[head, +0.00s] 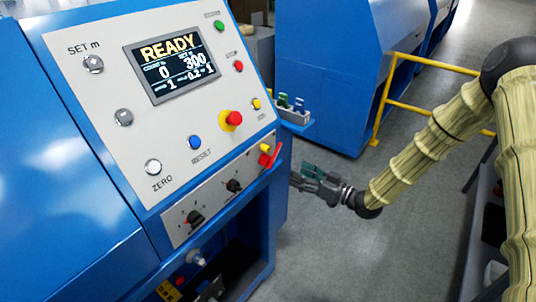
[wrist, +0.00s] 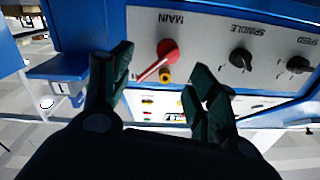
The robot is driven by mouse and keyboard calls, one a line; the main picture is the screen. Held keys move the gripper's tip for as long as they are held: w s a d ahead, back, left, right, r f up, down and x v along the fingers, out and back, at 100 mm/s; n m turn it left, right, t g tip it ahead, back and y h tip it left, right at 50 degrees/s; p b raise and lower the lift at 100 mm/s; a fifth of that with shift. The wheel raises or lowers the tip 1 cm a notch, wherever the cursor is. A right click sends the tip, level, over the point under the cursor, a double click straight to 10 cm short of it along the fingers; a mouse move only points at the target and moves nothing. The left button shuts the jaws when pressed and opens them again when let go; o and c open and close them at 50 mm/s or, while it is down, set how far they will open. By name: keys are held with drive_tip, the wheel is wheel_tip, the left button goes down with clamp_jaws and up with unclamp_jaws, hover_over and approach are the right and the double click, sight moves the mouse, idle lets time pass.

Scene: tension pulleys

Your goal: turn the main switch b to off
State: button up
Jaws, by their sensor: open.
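The main switch is a red rotary knob (head: 268,156) with a bar-shaped handle, at the right end of the lower panel in the head view. In the wrist view the red knob (wrist: 169,49) sits under the label MAIN, which appears upside down, and its light-edged handle slants down-left. No letter b is readable. My gripper (head: 299,179) is just right of the switch in the head view, apart from it. In the wrist view my gripper (wrist: 160,78) has its dark green fingers spread, with the switch beyond and between them. Nothing is held.
The panel (head: 215,195) also has two black knobs, for spindle and speed in the wrist view. A red emergency button (head: 231,119) is above. A small blue shelf (head: 298,126) juts out behind the switch. A yellow railing (head: 405,105) stands farther back; floor right of the cabinet is clear.

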sight(270, 164)
drive_tip(key=p+x, duration=0.1)
drive_tip(key=x, duration=0.2)
drive_tip(key=s+p+x, duration=0.1)
drive_tip(key=x, duration=0.2)
drive_tip(key=a+p+x, duration=0.1)
drive_tip(key=x, duration=0.2)
drive_tip(key=shift+a+r, duration=0.3)
drive_tip(key=shift+w+a+f, duration=0.25)
drive_tip(key=shift+w+a, duration=0.35)
drive_tip(key=shift+a, duration=0.15)
drive_tip(key=shift+d+r, duration=0.1)
